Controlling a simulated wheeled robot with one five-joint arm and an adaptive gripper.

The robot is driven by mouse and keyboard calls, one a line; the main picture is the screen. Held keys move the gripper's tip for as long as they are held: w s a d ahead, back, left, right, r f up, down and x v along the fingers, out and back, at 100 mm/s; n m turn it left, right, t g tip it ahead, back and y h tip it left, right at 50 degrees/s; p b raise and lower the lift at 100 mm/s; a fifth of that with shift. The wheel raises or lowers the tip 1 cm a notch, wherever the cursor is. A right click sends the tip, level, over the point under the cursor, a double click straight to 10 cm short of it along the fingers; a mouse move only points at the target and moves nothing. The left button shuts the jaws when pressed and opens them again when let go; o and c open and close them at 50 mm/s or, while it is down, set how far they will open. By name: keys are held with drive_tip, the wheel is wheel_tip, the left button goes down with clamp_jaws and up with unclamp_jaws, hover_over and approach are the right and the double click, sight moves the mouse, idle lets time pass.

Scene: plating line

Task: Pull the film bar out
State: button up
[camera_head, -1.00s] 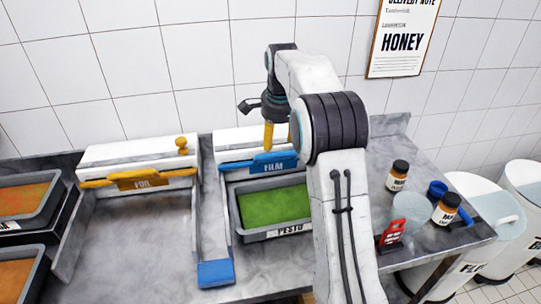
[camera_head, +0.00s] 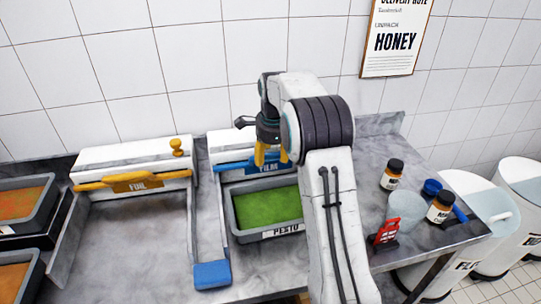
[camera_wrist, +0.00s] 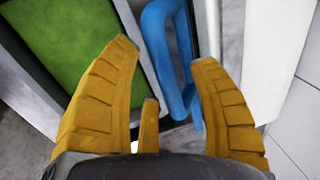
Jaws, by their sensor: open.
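The blue film bar (camera_head: 232,168) runs along the front of the white film dispenser (camera_head: 228,147), with a blue FILM label (camera_head: 268,168). My gripper (camera_head: 265,160) is open at the bar, its yellow fingers overlapping the bar and label in the head view. Nothing is gripped. I cannot tell whether a finger touches the bar. Part of the bar is hidden behind the fingers and my arm.
A grey tray of green pesto (camera_head: 237,228) sits just in front of the film dispenser. A white foil dispenser (camera_head: 115,158) with a yellow bar stands to the left. Jars (camera_head: 392,175) and a clear cup (camera_head: 405,207) stand at the right. The counter before the foil dispenser is clear.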

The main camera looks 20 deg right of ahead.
drive_tip(key=shift+w+f, duration=0.1)
drive_tip(key=shift+f, duration=0.2)
drive_tip(key=shift+c, duration=0.3)
clamp_jaws()
idle(0.4)
